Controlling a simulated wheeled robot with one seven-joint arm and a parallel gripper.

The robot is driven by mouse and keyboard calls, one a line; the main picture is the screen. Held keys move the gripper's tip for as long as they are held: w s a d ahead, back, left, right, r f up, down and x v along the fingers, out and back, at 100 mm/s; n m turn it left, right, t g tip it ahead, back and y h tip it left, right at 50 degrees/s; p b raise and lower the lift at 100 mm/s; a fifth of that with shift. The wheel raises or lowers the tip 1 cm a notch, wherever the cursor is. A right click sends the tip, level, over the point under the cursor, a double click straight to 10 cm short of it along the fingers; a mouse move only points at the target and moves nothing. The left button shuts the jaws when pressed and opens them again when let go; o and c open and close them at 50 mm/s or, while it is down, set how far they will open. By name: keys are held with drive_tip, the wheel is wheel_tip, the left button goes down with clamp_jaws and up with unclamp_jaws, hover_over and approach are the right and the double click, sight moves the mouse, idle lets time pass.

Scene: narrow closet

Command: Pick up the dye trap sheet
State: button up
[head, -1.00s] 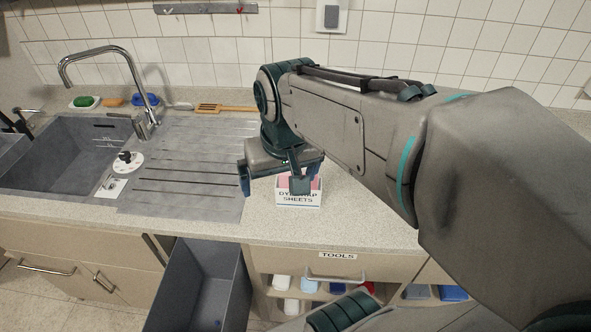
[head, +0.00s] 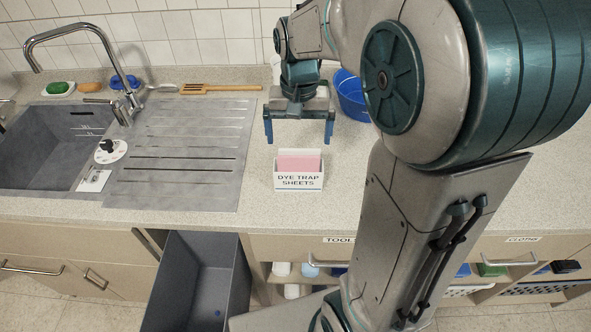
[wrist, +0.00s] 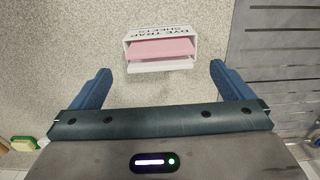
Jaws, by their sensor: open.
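The dye trap sheet (head: 299,162) is pink and stands in a small white box (head: 299,182) labelled "DYE TRAP SHEETS" on the worktop. In the wrist view the pink sheet (wrist: 161,50) shows inside the open box (wrist: 160,67), ahead of the fingers and roughly centred between them. My gripper (head: 299,142) is open and empty, with blue fingers pointing down, above the worktop and behind the box in the head view. Its fingers (wrist: 160,85) are apart on either side in the wrist view and touch nothing.
A grey sink (head: 45,150) and ribbed drainer (head: 180,155) lie left of the box. A wooden spatula (head: 220,88) lies at the back. The worktop around the box is clear.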

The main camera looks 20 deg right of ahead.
sight(298, 156)
drive_tip(key=f+p, duration=0.1)
drive_tip(key=f, duration=0.7)
drive_tip(key=shift+w+f, duration=0.15)
drive_tip(key=shift+w, duration=0.05)
drive_tip(key=c, duration=0.9)
wheel_tip(298, 156, up, 18)
drive_tip(key=shift+r, duration=0.1)
idle(0.3)
